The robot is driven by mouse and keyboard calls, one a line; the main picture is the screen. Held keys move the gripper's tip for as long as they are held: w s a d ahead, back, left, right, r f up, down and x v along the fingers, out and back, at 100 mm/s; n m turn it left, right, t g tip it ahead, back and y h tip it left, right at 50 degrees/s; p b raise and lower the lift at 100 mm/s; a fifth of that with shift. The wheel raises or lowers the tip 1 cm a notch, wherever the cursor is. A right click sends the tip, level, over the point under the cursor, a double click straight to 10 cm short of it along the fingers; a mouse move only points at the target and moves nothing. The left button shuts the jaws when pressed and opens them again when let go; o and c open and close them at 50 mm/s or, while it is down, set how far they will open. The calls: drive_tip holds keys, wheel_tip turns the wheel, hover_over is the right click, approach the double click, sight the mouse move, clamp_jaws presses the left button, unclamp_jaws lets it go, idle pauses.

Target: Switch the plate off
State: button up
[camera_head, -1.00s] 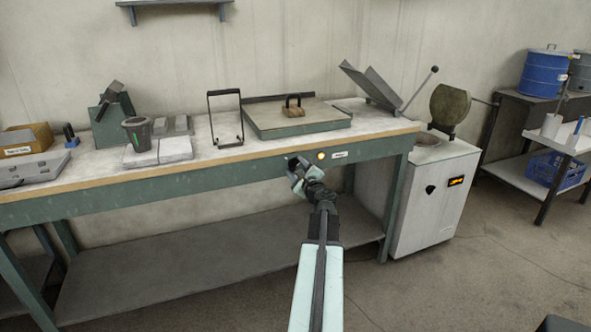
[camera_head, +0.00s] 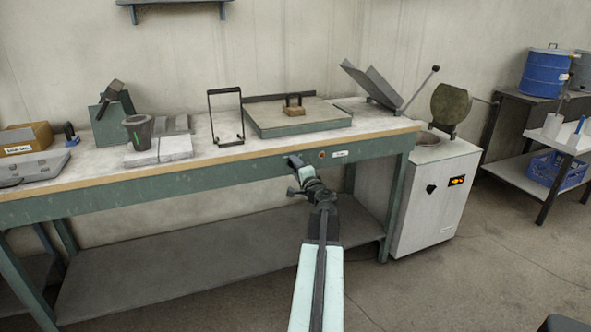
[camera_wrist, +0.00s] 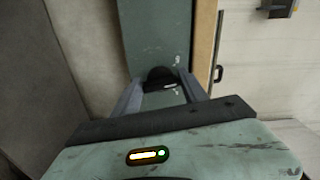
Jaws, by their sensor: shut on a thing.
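The flat plate (camera_head: 268,117) lies on the bench top, with a green edge and a beige upper face. On the bench's green front rail below it are a small round indicator lamp (camera_head: 322,155), now dark reddish and unlit, and a white label whose print I cannot read. My gripper (camera_head: 294,163) is at the rail, just left of the lamp. In the wrist view, my gripper (camera_wrist: 161,82) has its two fingers closed on the sides of a black rounded knob (camera_wrist: 160,74) on the green rail. The fingers hide part of the knob, and its pointer setting cannot be read.
A wooden block with a dark handle (camera_head: 294,110) sits on the plate. A wire stand (camera_head: 225,117), a dark cup (camera_head: 137,132) and grey blocks stand to its left. A white furnace cabinet (camera_head: 430,200) with a lit orange display stands right of the bench. Floor in front is clear.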

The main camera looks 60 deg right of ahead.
drive_tip(key=n, duration=0.6)
drive_tip(key=shift+d+f+n, duration=0.1)
drive_tip(key=shift+d+n, duration=0.05)
drive_tip(key=shift+n, duration=0.25)
idle(0.4)
drive_tip(key=o, duration=1.1)
drive_tip(key=v, duration=0.7)
drive_tip(key=shift+s+a, duration=0.25)
drive_tip(key=shift+a, duration=0.1)
